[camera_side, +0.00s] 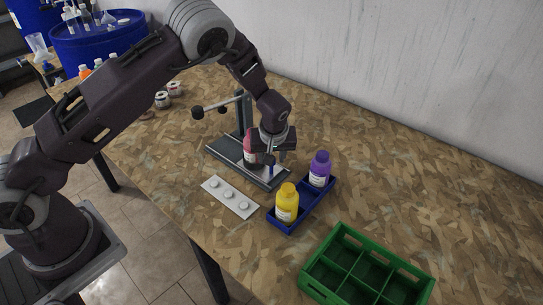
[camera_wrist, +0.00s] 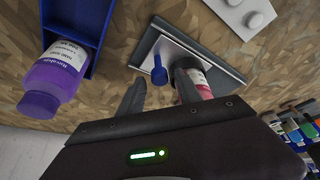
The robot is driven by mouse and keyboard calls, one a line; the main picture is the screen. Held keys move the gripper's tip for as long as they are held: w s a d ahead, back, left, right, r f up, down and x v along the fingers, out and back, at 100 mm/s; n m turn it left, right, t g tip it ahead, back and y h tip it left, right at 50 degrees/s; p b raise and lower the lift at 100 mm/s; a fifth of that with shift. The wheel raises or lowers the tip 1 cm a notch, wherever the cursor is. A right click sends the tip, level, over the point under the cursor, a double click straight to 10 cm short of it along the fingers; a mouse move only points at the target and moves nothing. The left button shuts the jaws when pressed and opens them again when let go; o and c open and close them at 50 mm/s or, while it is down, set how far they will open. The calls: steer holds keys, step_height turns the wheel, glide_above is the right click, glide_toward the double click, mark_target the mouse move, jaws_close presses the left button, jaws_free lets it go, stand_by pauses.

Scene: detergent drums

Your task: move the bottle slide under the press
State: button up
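The press (camera_side: 243,115) stands on the table, with a dark grey base and a lever with ball ends. The bottle slide (camera_wrist: 174,50) is a light plate on that base, bearing an upright blue peg handle (camera_wrist: 158,72); the handle also shows in the side view (camera_side: 271,169). A red bottle (camera_side: 249,147) stands on the slide, partly hidden by my gripper; it also shows in the wrist view (camera_wrist: 203,85). My gripper (camera_side: 273,150) points down above the handle, its fingers apart. In the wrist view the handle shows between the fingers; contact cannot be told.
A white strip (camera_side: 230,197) with round caps lies in front. A green crate (camera_side: 338,287) stands front right. The table's right side is clear.

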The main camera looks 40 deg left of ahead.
jaws_close()
stand_by(1.2)
